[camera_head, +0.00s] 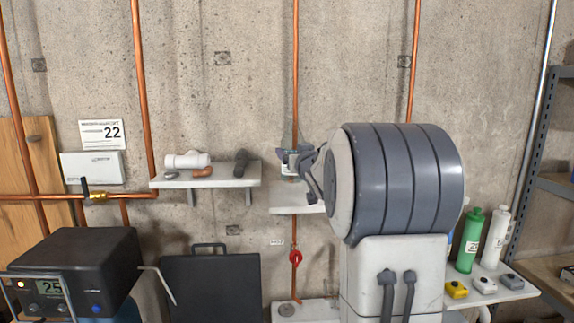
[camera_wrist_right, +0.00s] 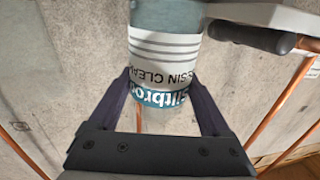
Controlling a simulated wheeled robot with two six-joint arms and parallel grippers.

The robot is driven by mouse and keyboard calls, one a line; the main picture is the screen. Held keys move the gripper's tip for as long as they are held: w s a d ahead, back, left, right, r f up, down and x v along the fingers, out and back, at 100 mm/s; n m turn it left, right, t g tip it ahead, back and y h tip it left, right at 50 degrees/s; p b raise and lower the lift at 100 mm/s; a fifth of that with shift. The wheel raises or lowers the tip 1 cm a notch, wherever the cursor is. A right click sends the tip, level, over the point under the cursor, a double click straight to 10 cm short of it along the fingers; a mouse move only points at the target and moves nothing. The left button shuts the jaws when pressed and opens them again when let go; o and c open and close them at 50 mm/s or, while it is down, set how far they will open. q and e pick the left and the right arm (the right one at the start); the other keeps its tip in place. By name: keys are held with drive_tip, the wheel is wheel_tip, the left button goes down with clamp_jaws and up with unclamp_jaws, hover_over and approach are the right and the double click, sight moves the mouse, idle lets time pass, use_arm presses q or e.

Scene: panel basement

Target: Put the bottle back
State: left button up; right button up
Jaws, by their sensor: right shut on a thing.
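A bottle (camera_wrist_right: 165,50) with a grey-teal body and a white and teal label is between the fingers of my right gripper (camera_wrist_right: 165,98) in the right wrist view. Its lettering appears upside down there. In the head view only a small part of the bottle (camera_head: 291,160) shows, and my right gripper (camera_head: 297,158) is shut on it. It is at a small white wall shelf (camera_head: 284,198); I cannot tell whether it touches the shelf. My right arm hides that shelf's right part. My left gripper is not in view.
A wall shelf (camera_head: 222,181) with pipe fittings is to the left. At right, a shelf (camera_head: 513,292) holds a green bottle (camera_head: 470,242), a white bottle (camera_head: 495,238) and small devices. Copper pipes (camera_head: 296,75) run up the wall. A black device (camera_head: 80,262) stands at lower left.

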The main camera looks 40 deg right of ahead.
wheel_tip(320, 180, down, 3)
drive_tip(key=shift+f+p, duration=0.15)
drive_tip(key=shift+p, duration=0.25)
drive_tip(key=shift+f, duration=0.1)
